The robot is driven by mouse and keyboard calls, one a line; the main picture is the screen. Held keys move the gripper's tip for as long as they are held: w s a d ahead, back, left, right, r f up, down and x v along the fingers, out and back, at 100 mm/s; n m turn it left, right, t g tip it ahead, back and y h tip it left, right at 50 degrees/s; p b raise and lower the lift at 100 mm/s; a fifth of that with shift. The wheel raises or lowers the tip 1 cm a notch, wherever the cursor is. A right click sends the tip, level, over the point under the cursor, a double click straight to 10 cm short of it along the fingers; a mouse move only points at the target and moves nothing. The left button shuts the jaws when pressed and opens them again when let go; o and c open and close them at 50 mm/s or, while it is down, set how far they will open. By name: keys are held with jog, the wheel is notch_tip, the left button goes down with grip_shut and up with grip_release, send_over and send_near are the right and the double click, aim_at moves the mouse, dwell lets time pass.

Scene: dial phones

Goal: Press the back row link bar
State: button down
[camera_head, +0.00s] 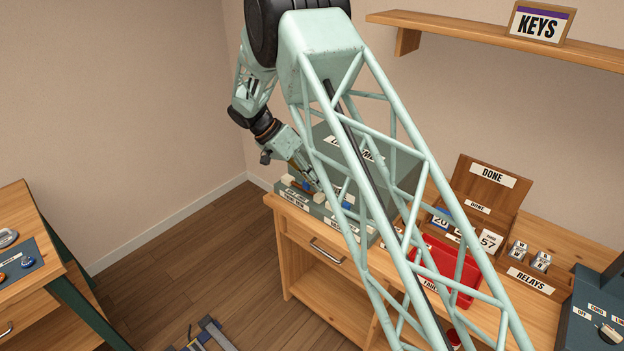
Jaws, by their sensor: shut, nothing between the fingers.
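A grey-green unit (404,165) with a tall labelled panel stands on the left end of the wooden bench (273,200). My arm's lattice link crosses in front of it and hides much of it. Small white, blue and red parts sit on its low deck, with white labels along the front edge (293,197). Which of these parts is the back row link bar I cannot tell at this size. My gripper (314,184) is shut and empty, pointing down and right at the deck among these parts. Whether it touches one I cannot tell.
A red tray (463,262), a wooden DONE rack (490,180) with number cards, and a RELAYS block (530,280) stand further right on the bench. A shelf with a KEYS sign (538,25) hangs above. Another table (30,205) is at left. The floor between is mostly clear.

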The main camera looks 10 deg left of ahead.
jog(key=x, duration=0.4)
jog(key=shift+d+f, duration=0.2)
jog(key=shift+f, duration=0.05)
jog(key=shift+s+d+f, duration=0.1)
jog(key=shift+d+f, duration=0.05)
jog(key=shift+d, duration=0.2)
jog(key=shift+s+d+b, duration=0.15)
jog(key=shift+s+d, duration=0.3)
jog(key=shift+d, duration=0.2)
jog(key=shift+s+d+b, duration=0.15)
jog(key=shift+s+d, duration=0.35)
jog(key=shift+d, duration=0.2)
jog(key=shift+s+d, duration=0.1)
